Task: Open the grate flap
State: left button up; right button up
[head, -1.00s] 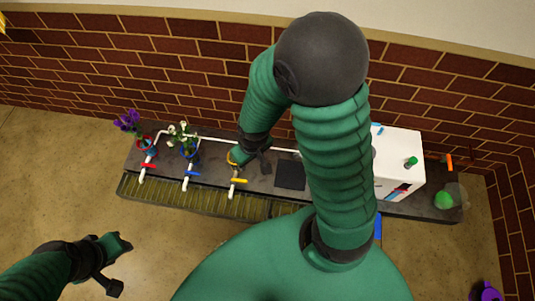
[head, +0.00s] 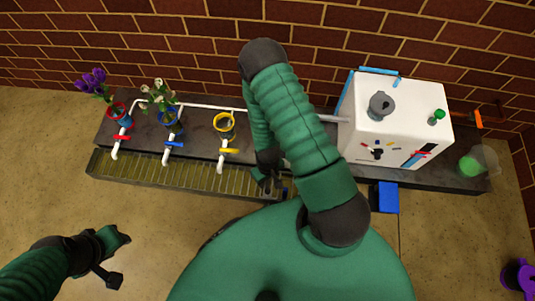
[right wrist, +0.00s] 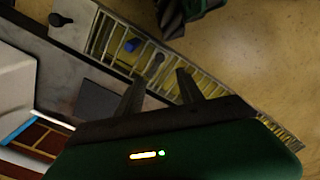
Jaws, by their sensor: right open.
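The slatted metal grate (head: 185,181) runs along the front of the dark counter. In the right wrist view the grate (right wrist: 215,85) lies beyond my fingers, and I cannot make out the flap as a separate part. My right gripper (head: 268,178) is open above the right end of the grate. Its two fingers (right wrist: 162,78) point at the slats, with a small grey knob-like piece (right wrist: 154,65) just beyond the gap between them. A blue object (right wrist: 131,45) shows at the slats beside it. My left gripper (head: 118,262) is open and empty above the floor, at lower left.
Red, blue and yellow vases (head: 225,124) stand behind white taps on the counter (head: 300,165); the first two hold flowers. A white box machine (head: 385,130) stands to the right, with a blue block (head: 386,198) below. A dark square plate (right wrist: 97,103) lies beside the grate.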

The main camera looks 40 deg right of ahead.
notch_tip(320, 180, down, 14)
jog(key=b, duration=0.7)
jog(key=shift+c, duration=0.3)
grip_shut()
dwell(0.6)
